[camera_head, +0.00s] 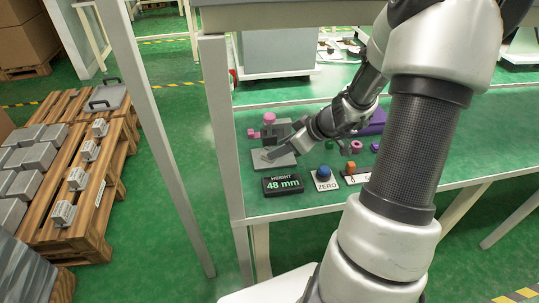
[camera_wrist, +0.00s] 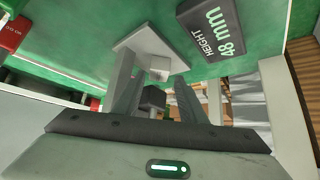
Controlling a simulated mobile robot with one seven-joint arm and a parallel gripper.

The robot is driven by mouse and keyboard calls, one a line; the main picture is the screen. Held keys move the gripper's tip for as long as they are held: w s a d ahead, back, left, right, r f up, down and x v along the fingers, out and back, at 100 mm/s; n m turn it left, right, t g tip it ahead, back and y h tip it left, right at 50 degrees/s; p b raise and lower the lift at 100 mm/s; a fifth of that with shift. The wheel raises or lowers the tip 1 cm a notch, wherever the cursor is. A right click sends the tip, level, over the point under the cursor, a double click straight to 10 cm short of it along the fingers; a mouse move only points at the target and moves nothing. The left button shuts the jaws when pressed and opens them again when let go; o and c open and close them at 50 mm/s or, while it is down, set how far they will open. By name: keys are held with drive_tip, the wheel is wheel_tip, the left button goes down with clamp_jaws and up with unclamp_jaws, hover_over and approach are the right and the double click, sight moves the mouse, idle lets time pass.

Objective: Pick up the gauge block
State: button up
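The gauge block seems to be a small pale block (camera_wrist: 160,64) on a light grey plate (camera_wrist: 146,40) in the wrist view. The plate (camera_head: 286,162) also shows in the head view, near the table's left front edge; the block is too small there to make out surely. My gripper (camera_wrist: 154,68) is open, its two fingers spread apart with the block between or just beyond their tips. I cannot tell whether either finger touches it.
A black display (camera_head: 283,185) reading "HEIGHT 48 mm" stands in front of the plate. A blue button (camera_head: 324,173) marked ZERO is right of it. A dark part (camera_wrist: 152,98) shows between my fingers. Pink, orange and purple pieces lie on the green table behind and right.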

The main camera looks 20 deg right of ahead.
drive_tip(key=x, duration=0.4)
drive_tip(key=shift+w, duration=0.2)
drive_tip(key=c, duration=1)
drive_tip(key=shift+o, duration=0.2)
drive_tip(key=shift+r, duration=0.1)
